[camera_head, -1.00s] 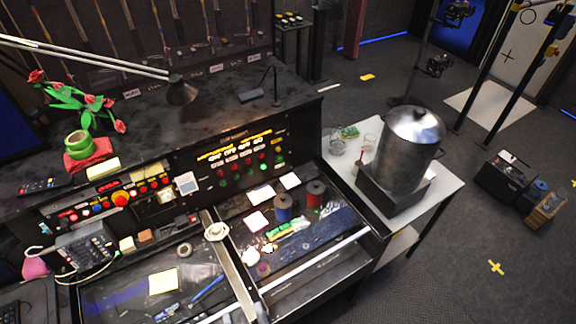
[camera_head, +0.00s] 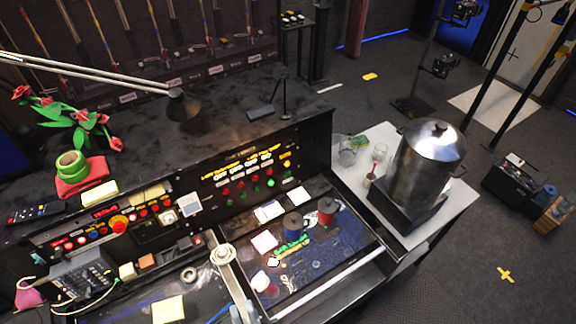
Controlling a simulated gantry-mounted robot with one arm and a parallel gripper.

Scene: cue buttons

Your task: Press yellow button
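The black console has a sloped right panel (camera_head: 226,190) with rows of small red and green buttons under lit yellow labels. A small yellow patch (camera_head: 287,162) sits at the right end of this panel. It is too small to tell whether it is a button. On the left panel, a large orange-red knob (camera_head: 118,224) stands among small red lit buttons. My gripper is not in view.
A desk lamp (camera_head: 183,105) reaches over the console top. A potted rose with a green pot (camera_head: 70,164) stands at left. A metal urn (camera_head: 428,160) stands on the white side table (camera_head: 455,200).

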